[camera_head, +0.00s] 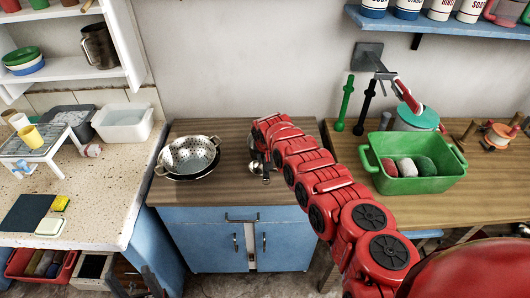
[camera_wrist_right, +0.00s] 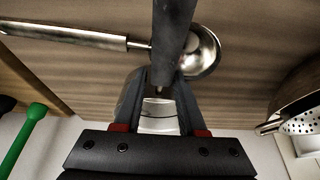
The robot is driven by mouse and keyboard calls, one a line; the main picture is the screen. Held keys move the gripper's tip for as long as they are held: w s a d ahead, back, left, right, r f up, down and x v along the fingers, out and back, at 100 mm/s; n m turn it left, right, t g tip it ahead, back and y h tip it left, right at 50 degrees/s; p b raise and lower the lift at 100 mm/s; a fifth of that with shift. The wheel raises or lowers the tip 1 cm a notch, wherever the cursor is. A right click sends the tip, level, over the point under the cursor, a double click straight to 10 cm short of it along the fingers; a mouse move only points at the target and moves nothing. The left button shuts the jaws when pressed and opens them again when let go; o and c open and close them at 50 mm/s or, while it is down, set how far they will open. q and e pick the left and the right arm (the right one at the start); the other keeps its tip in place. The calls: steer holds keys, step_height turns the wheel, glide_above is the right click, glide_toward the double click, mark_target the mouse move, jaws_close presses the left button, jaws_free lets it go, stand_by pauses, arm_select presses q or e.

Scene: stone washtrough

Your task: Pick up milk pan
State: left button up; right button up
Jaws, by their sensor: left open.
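I cannot surely identify the milk pan. On the brown counter (camera_head: 185,131) there is a metal colander (camera_head: 190,153) over a dark round dish, and a small round metal bowl with a long handle (camera_head: 266,178). In the right wrist view this bowl (camera_wrist_right: 208,52) and its handle (camera_wrist_right: 75,36) lie just past my right gripper (camera_wrist_right: 163,85). A dark bar (camera_wrist_right: 172,35) runs from between the fingers across the bowl; whether they grip it is unclear. In the head view my right arm hides its gripper. My left gripper (camera_head: 135,281) is open and empty at the bottom edge.
A green basin (camera_head: 425,184) with several rolled cloths stands on the right table. A metal jug (camera_head: 99,46) stands on the left shelf. A white tub (camera_head: 123,122) and a small rack (camera_head: 40,142) stand on the left worktop. The colander's edge shows at right in the wrist view.

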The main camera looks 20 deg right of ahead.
jaws_close()
stand_by(1.4)
